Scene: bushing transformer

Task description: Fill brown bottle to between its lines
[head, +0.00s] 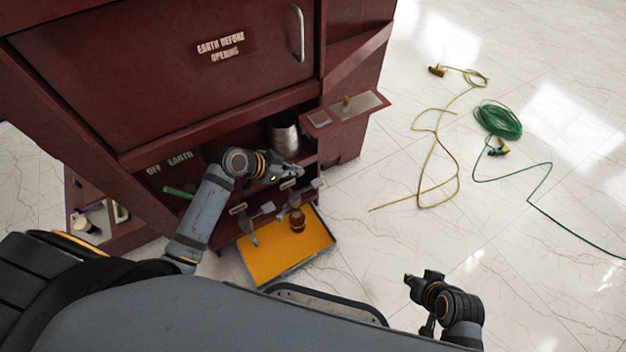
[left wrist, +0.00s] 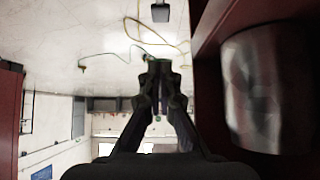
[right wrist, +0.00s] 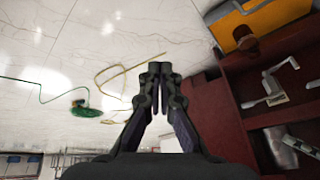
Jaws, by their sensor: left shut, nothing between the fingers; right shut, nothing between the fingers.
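The brown bottle (head: 297,220) stands on the yellow-lined tray (head: 275,255) at the foot of the maroon cabinet. It also shows in the right wrist view (right wrist: 246,40). Its lines and liquid level are too small to tell. Grey tap-like fittings (head: 247,230) stick out of the cabinet just above the tray, and also show in the right wrist view (right wrist: 272,90). My left gripper (head: 298,174) is shut and empty at the cabinet's lower opening, above and behind the bottle. My right gripper (head: 413,283) is shut and empty over open floor, right of the tray.
A metal pot (head: 284,134) stands in the cabinet opening, close beside my left gripper. A small shelf (head: 345,113) juts from the cabinet's right side. A yellow cable (head: 438,130) and a green coiled cable (head: 498,120) lie on the floor at right, otherwise clear.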

